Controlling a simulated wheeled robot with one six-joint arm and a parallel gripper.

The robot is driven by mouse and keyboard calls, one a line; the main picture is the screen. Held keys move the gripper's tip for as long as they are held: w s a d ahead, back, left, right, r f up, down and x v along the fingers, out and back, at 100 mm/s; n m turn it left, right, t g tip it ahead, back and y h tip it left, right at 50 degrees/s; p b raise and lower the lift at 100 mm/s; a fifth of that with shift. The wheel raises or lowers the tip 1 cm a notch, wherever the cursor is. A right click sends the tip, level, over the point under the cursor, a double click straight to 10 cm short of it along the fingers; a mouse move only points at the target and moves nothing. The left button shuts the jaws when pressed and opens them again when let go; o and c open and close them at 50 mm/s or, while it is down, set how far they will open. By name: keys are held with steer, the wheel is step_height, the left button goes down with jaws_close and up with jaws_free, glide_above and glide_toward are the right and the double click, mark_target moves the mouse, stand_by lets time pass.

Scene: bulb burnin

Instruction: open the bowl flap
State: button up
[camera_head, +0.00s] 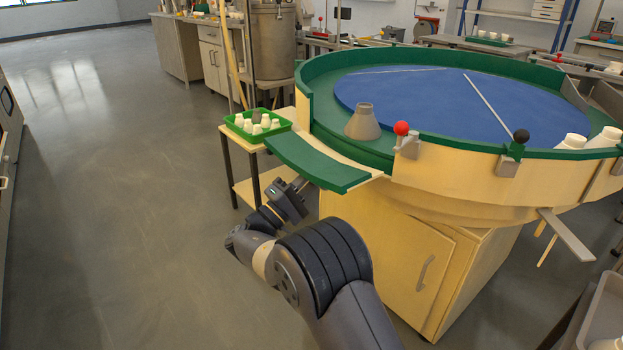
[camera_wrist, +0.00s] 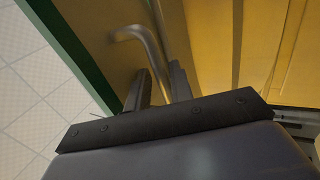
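The bowl flap (camera_head: 318,163) is a curved green panel with a cream edge on the near left side of the round bowl (camera_head: 470,180). It lies folded outward and down, nearly level, leaving a gap in the wall. My gripper (camera_head: 298,187) is under the flap's outer part. In the wrist view, a bent metal handle (camera_wrist: 146,42) on the flap's underside runs between the two dark fingers (camera_wrist: 160,85). The fingers appear closed around it; the contact itself is partly hidden. The flap's green edge (camera_wrist: 70,50) also shows there.
A grey cone-shaped piece (camera_head: 363,122) stands in the bowl by the gap. A red-knobbed latch (camera_head: 403,135) and a black-knobbed one (camera_head: 518,145) sit on the wall. A green tray of white pieces (camera_head: 258,125) is on a small table behind the flap. Open floor lies left.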

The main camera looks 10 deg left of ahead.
steer(key=shift+s+r, duration=0.1)
steer(key=p+v, duration=0.2)
steer(key=v, duration=0.8)
steer(key=shift+s+a+f+p, duration=0.15)
steer(key=shift+s+f+p, duration=0.05)
steer(key=shift+f+p, duration=0.15)
